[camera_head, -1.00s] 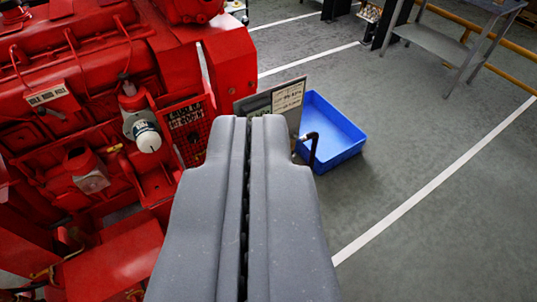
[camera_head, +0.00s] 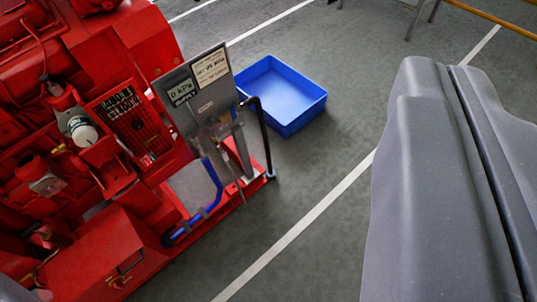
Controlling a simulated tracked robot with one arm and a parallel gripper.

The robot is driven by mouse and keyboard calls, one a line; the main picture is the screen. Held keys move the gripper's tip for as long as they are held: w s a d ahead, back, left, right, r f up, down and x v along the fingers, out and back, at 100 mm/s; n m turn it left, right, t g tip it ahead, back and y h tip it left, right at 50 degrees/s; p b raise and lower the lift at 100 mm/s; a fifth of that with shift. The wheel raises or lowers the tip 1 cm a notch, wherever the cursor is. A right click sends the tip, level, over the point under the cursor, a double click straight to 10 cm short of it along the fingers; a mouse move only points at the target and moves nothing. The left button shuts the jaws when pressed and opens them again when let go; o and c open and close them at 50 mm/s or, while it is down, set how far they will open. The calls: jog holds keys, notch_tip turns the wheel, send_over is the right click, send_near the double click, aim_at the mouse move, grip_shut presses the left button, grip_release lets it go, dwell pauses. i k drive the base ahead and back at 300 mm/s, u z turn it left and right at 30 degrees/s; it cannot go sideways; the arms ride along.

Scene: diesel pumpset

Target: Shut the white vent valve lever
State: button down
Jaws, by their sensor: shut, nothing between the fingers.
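My gripper (camera_head: 452,68) fills the right side of the view, with its two grey fingers shut together and empty. It is over the grey floor, well to the right of the red pumpset (camera_head: 115,45) and apart from it in the picture. I cannot make out a white vent valve lever. A white cylinder with dark print (camera_head: 82,131) shows on the pumpset at the left; it looks like a filter or canister. A grey panel (camera_head: 195,93) with two labels stands at the pumpset's right end. A blue bent pipe or handle (camera_head: 214,180) shows below the panel.
A blue open bin (camera_head: 290,112) stands on the floor behind the panel. A black bent pipe (camera_head: 262,135) rises at the red base's right corner. A white line (camera_head: 300,227) crosses the floor. The floor between the pumpset and my gripper is clear.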

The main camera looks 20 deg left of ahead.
aim_at(226, 156)
jog(key=z, duration=0.4)
jog(key=k, duration=1.35)
jog(key=u, duration=0.55)
jog(key=i, duration=2.05)
jog(key=u, duration=0.1)
